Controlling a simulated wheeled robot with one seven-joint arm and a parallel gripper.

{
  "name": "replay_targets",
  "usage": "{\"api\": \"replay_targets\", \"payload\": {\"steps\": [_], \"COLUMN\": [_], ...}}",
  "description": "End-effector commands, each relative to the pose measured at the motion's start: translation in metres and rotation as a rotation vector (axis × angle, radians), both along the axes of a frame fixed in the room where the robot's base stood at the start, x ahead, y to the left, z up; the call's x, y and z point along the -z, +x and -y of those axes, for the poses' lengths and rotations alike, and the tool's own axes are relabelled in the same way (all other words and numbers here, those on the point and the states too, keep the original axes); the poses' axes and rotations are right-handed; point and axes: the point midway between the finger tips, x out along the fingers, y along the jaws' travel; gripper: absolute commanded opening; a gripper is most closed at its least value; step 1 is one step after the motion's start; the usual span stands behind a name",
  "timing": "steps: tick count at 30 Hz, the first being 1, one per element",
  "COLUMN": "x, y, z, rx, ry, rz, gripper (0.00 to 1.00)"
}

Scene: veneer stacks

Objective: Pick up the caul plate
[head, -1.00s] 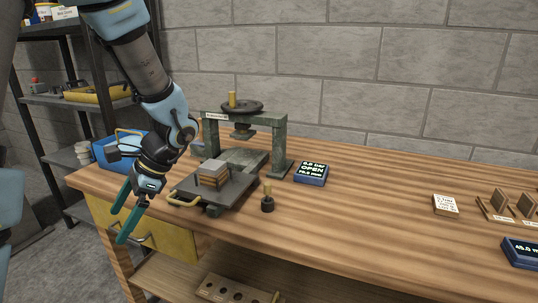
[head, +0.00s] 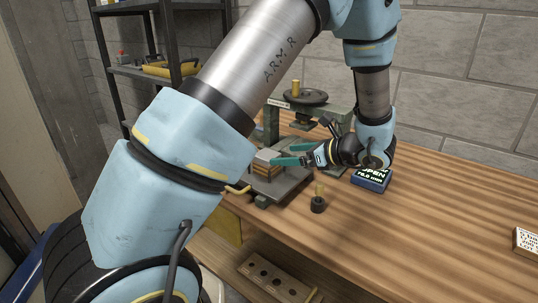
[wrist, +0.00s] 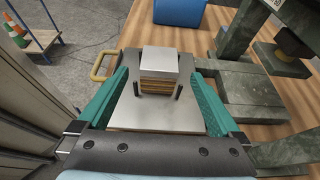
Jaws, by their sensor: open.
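The caul plate (wrist: 160,59) is a flat silver-grey square on top of a small stack of brown veneers (wrist: 157,88). In the head view the caul plate (head: 266,156) is partly covered by my gripper. My gripper (wrist: 159,74) is open, with one teal finger to each side of the stack in the wrist view and gaps between. In the head view my gripper (head: 283,154) reaches in from the right, close to the stack. The stack stands on a grey metal tray (wrist: 140,118) between dark upright pins. Whether the fingers are level with the plate is unclear.
The green press (head: 270,125) stands behind the tray, and its frame (wrist: 238,30) is close on the right in the wrist view. A yellow handle (wrist: 102,64) sticks out from the tray.

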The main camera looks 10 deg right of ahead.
Motion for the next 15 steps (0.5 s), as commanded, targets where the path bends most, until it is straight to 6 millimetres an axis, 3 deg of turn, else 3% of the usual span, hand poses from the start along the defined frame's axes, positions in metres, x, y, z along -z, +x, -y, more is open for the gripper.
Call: {"api": "replay_targets", "payload": {"steps": [9, 15], "x": [0.013, 0.019], "y": [0.029, 0.036], "z": [-0.027, -0.033], "rx": [-0.004, -0.001], "ry": [0.001, 0.0], "rz": [-0.001, 0.0], "gripper": [1.0, 1.0]}}
